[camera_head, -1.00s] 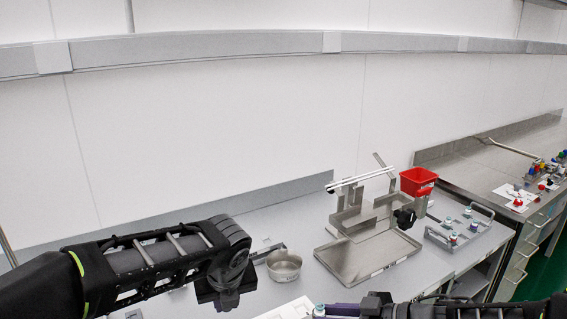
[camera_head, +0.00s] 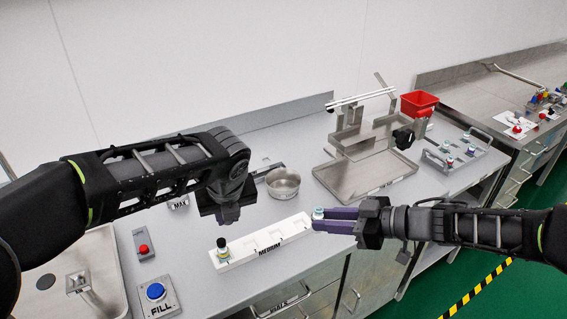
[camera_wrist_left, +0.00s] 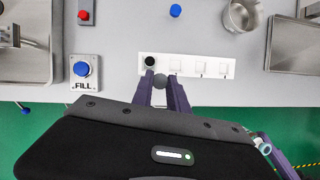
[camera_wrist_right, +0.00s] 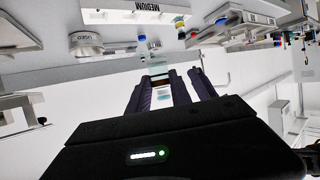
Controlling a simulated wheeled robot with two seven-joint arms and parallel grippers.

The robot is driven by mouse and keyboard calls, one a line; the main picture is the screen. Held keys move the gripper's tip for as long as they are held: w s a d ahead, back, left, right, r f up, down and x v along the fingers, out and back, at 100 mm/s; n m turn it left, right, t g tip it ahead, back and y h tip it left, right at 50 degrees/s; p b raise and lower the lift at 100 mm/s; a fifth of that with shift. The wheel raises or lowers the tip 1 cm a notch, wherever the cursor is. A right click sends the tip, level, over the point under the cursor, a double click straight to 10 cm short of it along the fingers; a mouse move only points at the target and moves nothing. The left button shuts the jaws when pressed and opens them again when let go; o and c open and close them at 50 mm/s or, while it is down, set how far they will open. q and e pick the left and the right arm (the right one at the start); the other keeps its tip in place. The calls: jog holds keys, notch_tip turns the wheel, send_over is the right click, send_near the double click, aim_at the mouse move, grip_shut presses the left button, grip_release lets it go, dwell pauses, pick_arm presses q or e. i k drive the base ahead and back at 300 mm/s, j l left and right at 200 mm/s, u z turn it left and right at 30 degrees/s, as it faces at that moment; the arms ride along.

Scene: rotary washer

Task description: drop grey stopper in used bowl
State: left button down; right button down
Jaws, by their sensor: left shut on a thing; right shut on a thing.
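The grey stopper (camera_wrist_left: 160,81) is pinched between the fingertips of my left gripper (camera_wrist_left: 161,87) in the left wrist view. In the head view my left gripper (camera_head: 228,213) points down, left of the used bowl and beyond the white rack; its fingertips and the stopper are hard to see there. The used bowl (camera_head: 283,183) is a round metal bowl on the counter. It shows at the top of the left wrist view (camera_wrist_left: 240,15), and its USED label shows in the right wrist view (camera_wrist_right: 86,42). My right gripper (camera_head: 322,222) is shut on a small vial (camera_head: 318,213).
A white MEDIUM rack (camera_head: 270,246) holds a black-capped bottle (camera_head: 221,250) at its left end. A metal tray with a stand (camera_head: 365,178) is right of the bowl. A red bin (camera_head: 418,103) stands behind. The FILL button (camera_head: 156,292) and a sink (camera_head: 75,265) are at left.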

aim_at(283, 184)
jog(key=i+j+z, duration=0.1)
jog(key=z, duration=0.4)
jog(key=i+j+z, duration=0.15)
jog(key=z, duration=0.35)
jog(key=j+z, duration=0.25)
jog(key=z, duration=0.2)
jog(key=i, duration=0.05)
